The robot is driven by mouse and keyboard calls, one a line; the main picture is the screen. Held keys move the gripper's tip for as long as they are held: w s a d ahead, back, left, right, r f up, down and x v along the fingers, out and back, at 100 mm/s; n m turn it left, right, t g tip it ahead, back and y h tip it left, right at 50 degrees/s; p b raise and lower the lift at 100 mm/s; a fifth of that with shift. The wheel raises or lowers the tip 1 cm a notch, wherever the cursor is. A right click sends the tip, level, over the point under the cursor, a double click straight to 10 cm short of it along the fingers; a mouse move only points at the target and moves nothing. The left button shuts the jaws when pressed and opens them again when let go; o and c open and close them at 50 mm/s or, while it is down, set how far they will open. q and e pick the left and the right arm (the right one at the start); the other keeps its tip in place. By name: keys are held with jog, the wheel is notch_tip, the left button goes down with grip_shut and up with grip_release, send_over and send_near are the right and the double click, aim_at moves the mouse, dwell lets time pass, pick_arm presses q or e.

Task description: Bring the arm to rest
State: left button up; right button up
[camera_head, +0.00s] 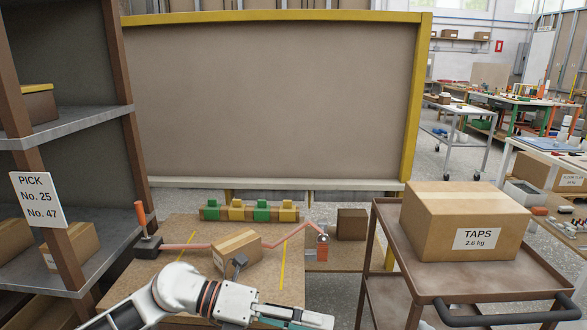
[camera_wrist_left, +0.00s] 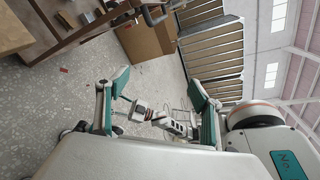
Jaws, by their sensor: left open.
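My left arm comes in from the lower left of the head view, over the front of the wooden workbench (camera_head: 183,228). Its white and teal gripper (camera_head: 305,316) is at the bottom edge, left of the cart with the TAPS box. In the left wrist view the two teal-tipped fingers of the left gripper (camera_wrist_left: 158,86) stand wide apart. No object is held between them. A small white and grey jointed piece shows beyond the fingers, over the speckled floor; I cannot tell what it is. I do not see my right gripper in the head view.
On the bench are a small carton (camera_head: 236,250) and an orange-handled lever (camera_head: 146,232). The brown cart (camera_head: 392,235) carries the TAPS box (camera_head: 462,215). A shelf rack (camera_head: 65,135) stands at left. A yellow-framed panel (camera_head: 270,100) stands behind.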

pick_arm(q)
jog(key=w+a+f+n+t+y+p, duration=0.15)
jog(key=a+f+n+t, duration=0.35)
jog(key=n, duration=0.5)
jog(key=a+f+n+t+y, duration=0.2)
jog(key=a+n+t, duration=0.1)
jog(key=n+t, duration=0.55)
jog(key=w+a+f+n+t+y, duration=0.15)
jog(key=a+f+n+t, duration=0.25)
jog(key=n, duration=0.7)
jog(key=s+a+f+n+g+y, duration=0.2)
jog(key=s+a+f+n, duration=0.3)
jog(key=s+f, duration=0.3)
jog(key=s+a+f+n+g+y, duration=0.3)
jog(key=s+f, duration=0.6)
jog(key=f, duration=0.4)
jog(key=a+n+y, duration=0.1)
jog(key=a+y, duration=0.1)
jog(key=a, duration=0.1)
jog(key=shift+s+a+n+y+p, duration=0.15)
jog(key=shift+s+n+y+p, duration=0.15)
jog(key=shift+n+p, duration=0.1)
jog(key=shift+g, duration=0.25)
